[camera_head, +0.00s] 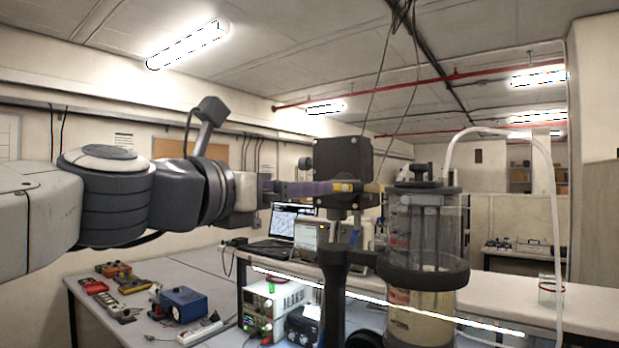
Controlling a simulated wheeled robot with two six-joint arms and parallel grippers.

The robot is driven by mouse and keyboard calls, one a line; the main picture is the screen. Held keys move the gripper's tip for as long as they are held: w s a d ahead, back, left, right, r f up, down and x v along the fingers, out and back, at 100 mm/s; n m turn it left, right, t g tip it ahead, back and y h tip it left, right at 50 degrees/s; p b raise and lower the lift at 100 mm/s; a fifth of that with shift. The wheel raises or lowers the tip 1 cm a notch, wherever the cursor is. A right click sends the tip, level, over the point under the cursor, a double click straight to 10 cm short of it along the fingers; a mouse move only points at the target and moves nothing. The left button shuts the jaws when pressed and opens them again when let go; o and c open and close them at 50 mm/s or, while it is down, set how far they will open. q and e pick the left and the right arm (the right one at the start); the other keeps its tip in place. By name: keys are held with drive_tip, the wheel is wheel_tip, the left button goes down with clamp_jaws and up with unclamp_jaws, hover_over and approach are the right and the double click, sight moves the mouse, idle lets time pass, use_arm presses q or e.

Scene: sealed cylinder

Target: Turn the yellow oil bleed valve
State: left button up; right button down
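A clear upright cylinder (452,230) with dark caps stands right of centre, held by a black ring clamp. A black box-shaped unit (343,158) sits to its left on a dark stem. My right gripper is out of view.
A white hose (545,160) arches over to the right. A laptop (283,228), a power supply (262,310), a blue box (184,304) and several meters occupy the benches. A glass beaker (550,291) stands at right.

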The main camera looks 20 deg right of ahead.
sight(338, 188)
use_arm(q)
drive_tip(key=p+x, duration=0.2)
drive_tip(key=x, duration=0.8)
drive_tip(key=shift+w+d+r, duration=0.1)
drive_tip(key=shift+d, duration=0.05)
drive_tip(key=c, duration=1.4)
